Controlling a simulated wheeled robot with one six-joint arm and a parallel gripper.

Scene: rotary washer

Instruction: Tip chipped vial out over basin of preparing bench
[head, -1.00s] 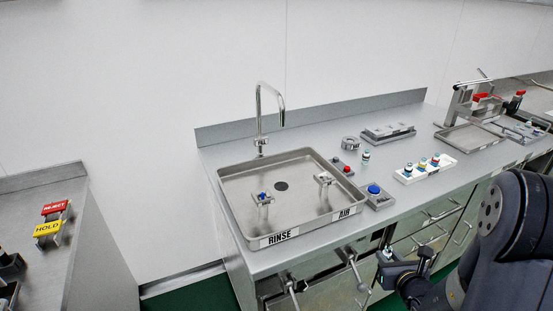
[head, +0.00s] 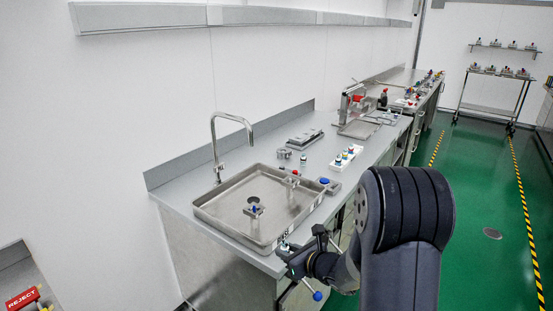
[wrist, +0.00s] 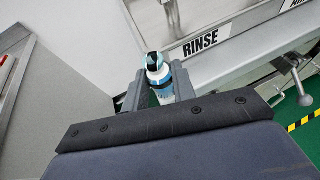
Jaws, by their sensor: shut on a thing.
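The vial (wrist: 158,72) is pale with a blue band and a dark top in the wrist view. My gripper (wrist: 158,84) is shut on it, one finger on each side. In the head view my gripper (head: 288,250) is at the front edge of the bench, just outside the near right corner of the basin, with the vial (head: 284,244) small at its tip. The vial looks roughly upright; a chip cannot be made out. The steel basin (head: 228,206) is shallow with a drain, and its RINSE label (wrist: 200,43) is right of the vial in the wrist view.
A tall faucet (head: 214,140) stands behind the basin. Small fixtures with a blue knob (head: 253,210) and a red knob (head: 295,172) are at the basin. A white rack of vials (head: 346,157) stands farther right. Handles stick out below the bench front.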

